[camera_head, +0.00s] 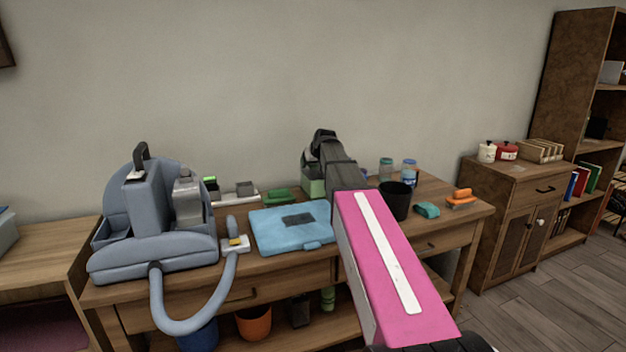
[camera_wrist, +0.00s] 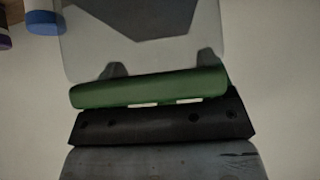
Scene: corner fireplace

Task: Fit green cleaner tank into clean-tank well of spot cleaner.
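The blue-grey spot cleaner (camera_head: 150,255) stands at the left of the table, with upright grey parts and a hose curving over the front edge. I cannot make out which opening is the clean-tank well. A green tank (camera_head: 313,187) is at the back middle of the table, partly hidden by my arm. My gripper (camera_head: 318,142) is at the tank's top. In the wrist view a green bar (camera_wrist: 150,90) lies across, close against the dark gripper part, with a translucent grey body (camera_wrist: 145,45) beyond it. Whether the fingers are closed on it is not clear.
A light-blue case (camera_head: 275,239) lies between cleaner and tank. A black cup (camera_head: 396,203), jars (camera_head: 409,172), a teal block (camera_head: 427,210) and orange items (camera_head: 461,198) are at the right. A green brush-like item (camera_head: 278,195) lies behind the case.

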